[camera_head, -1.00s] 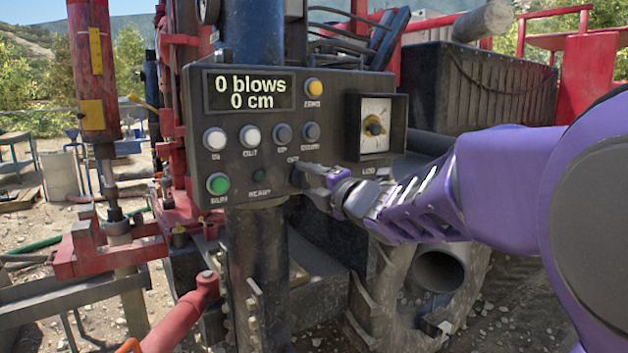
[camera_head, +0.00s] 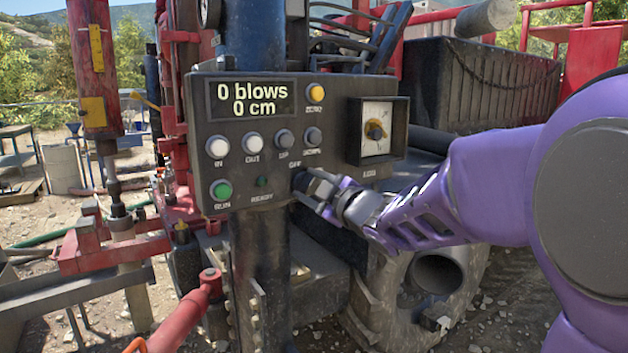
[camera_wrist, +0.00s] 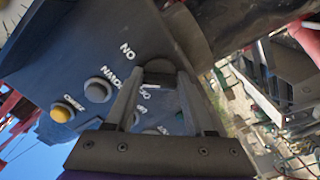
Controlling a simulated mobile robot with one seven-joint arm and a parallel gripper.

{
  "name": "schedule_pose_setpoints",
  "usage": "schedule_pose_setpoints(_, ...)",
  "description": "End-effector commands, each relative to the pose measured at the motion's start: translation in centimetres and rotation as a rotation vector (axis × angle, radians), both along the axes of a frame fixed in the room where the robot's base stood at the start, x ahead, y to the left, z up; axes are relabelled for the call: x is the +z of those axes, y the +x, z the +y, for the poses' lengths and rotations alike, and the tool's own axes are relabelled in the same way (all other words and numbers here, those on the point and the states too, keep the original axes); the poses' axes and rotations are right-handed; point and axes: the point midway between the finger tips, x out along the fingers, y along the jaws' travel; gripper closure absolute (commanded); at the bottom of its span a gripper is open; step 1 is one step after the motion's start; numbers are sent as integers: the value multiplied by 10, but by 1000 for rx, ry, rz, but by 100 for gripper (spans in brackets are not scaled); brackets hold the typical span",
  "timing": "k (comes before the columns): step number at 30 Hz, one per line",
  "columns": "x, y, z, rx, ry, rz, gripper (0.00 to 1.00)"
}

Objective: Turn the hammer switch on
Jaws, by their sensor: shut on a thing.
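The hammer switch is a dark knob (camera_wrist: 159,67) at the lower edge of the control panel (camera_head: 328,90). The wrist view shows it between my two fingertips, with ON and OFF lettering beside it. My gripper (camera_head: 304,185) is shut on this knob, and it also shows in the wrist view (camera_wrist: 157,85). In the head view the fingers hide most of the knob, and OFF shows just above it. The exact angle of the knob is hard to tell. The display (camera_head: 250,99) reads 0 blows, 0 cm.
White, grey and yellow buttons sit above. A dial (camera_head: 376,132) in a raised frame is to the right. A red lever (camera_head: 190,311) stands below the panel.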

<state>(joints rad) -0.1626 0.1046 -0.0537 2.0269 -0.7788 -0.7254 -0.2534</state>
Motion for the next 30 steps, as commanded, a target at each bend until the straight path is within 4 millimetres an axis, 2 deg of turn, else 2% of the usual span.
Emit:
schedule_pose_setpoints(15,2,0,0,0,349,234,100)
schedule_pose_setpoints(30,1,0,1,1,467,311,100)
